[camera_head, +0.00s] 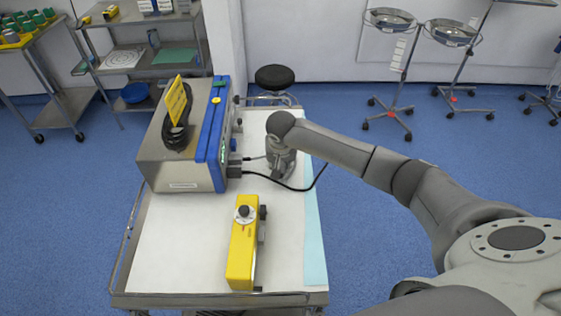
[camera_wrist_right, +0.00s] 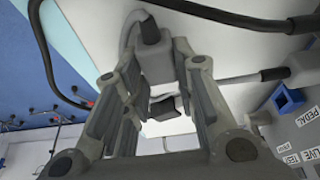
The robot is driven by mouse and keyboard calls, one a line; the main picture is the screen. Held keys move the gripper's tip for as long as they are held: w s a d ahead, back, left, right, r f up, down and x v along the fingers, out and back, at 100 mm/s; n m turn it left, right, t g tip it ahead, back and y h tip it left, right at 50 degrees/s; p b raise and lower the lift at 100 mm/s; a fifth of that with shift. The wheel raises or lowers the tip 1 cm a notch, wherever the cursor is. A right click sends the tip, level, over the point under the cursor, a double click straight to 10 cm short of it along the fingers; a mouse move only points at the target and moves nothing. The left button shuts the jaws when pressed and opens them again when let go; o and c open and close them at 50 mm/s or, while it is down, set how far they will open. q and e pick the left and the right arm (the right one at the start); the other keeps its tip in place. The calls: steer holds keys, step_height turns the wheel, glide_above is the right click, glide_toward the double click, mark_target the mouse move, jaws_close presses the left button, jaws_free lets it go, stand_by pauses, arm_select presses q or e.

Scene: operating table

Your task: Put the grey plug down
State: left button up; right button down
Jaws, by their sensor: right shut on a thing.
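The grey plug (camera_wrist_right: 155,62) is between the fingers of my right gripper (camera_wrist_right: 163,70), which is shut on it. A grey cable leaves the plug's far end in the wrist view. In the head view the right gripper (camera_head: 281,160) points down over the cart's white cover, just right of the steel-and-blue unit (camera_head: 188,150). The gripper hides the plug there, and I cannot tell whether the plug touches the cover. My left gripper is not in view.
A yellow device (camera_head: 242,255) with a black knob lies nearer on the cart (camera_head: 172,250). A black cable (camera_head: 290,187) loops from the unit past the gripper. White cover is clear around the yellow device.

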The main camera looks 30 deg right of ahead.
steer(key=shift+f, duration=0.4)
steer(key=c, duration=1.2)
jaws_free()
steer(key=shift+o, duration=0.2)
steer(key=shift+r, duration=0.25)
steer(key=v, duration=1.2)
steer(key=shift+r, duration=0.35)
